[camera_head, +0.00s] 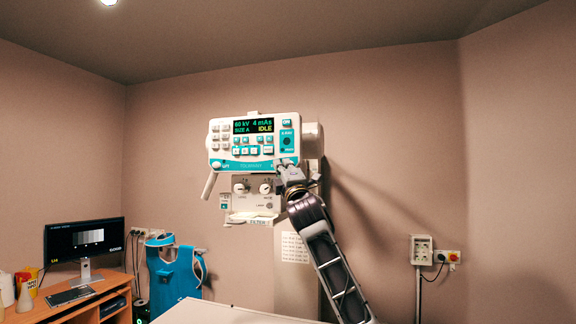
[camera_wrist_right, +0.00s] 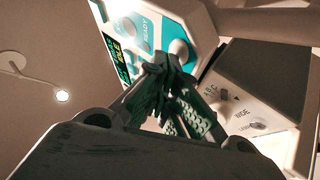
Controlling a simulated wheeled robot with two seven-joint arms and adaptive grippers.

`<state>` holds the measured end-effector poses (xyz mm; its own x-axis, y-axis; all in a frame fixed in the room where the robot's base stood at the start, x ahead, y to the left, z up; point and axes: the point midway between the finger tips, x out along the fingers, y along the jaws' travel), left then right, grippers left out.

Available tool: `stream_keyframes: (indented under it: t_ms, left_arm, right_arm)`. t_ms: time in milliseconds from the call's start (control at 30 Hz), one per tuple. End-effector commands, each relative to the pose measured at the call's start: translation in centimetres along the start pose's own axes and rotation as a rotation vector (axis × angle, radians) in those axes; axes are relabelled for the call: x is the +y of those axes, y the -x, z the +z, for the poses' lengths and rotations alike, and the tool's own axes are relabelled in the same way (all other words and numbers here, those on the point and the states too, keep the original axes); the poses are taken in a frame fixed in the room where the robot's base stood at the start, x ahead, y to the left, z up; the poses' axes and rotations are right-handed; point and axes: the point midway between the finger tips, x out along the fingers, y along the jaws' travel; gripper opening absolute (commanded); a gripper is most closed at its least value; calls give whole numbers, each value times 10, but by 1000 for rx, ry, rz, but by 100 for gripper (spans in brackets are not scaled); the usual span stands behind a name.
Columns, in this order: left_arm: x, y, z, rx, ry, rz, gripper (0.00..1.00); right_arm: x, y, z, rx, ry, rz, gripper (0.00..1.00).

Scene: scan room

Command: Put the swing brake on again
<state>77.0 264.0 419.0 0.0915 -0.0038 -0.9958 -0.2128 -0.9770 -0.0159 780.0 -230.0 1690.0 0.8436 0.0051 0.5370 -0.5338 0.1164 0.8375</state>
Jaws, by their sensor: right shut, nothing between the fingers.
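A white and teal control head (camera_head: 254,140) hangs on a column by the back wall. Its display reads 60 kV, 4 mAs, SIZE A, IDLE. A teal strip with small labels runs along its lower edge; I cannot tell which control is the swing brake. My right gripper (camera_head: 286,168) is at the right end of that strip, shut and empty, hiding part of it. In the right wrist view the shut fingers (camera_wrist_right: 168,80) are close in front of the panel (camera_wrist_right: 196,24), below a round knob (camera_wrist_right: 180,50). Contact cannot be told. My left gripper is out of view.
A box with two white knobs (camera_head: 265,188) hangs under the control head. A white handle (camera_head: 209,186) sticks out at lower left. A desk with a monitor (camera_head: 84,240) and a blue apron (camera_head: 174,276) stand left. A pale tabletop (camera_head: 225,313) is in front.

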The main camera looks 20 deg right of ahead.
Motion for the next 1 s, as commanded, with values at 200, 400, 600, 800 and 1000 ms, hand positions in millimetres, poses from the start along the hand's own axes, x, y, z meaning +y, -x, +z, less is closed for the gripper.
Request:
stream_keyframes:
  t_ms: [200, 400, 600, 800, 1000]
  left_arm:
    - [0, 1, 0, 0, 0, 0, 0]
    - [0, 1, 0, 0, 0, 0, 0]
    - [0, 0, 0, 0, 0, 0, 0]
    - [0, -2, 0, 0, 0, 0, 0]
    - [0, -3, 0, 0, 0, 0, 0]
  right_arm:
    - [-1, -1, 1, -1, 0, -1, 0]
    - [-1, -1, 1, -1, 0, -1, 0]
    - [0, 1, 0, -1, 1, -1, 0]
    - [3, 6, -4, -1, 1, -1, 0]
    - [6, 10, -7, 0, 0, -1, 0]
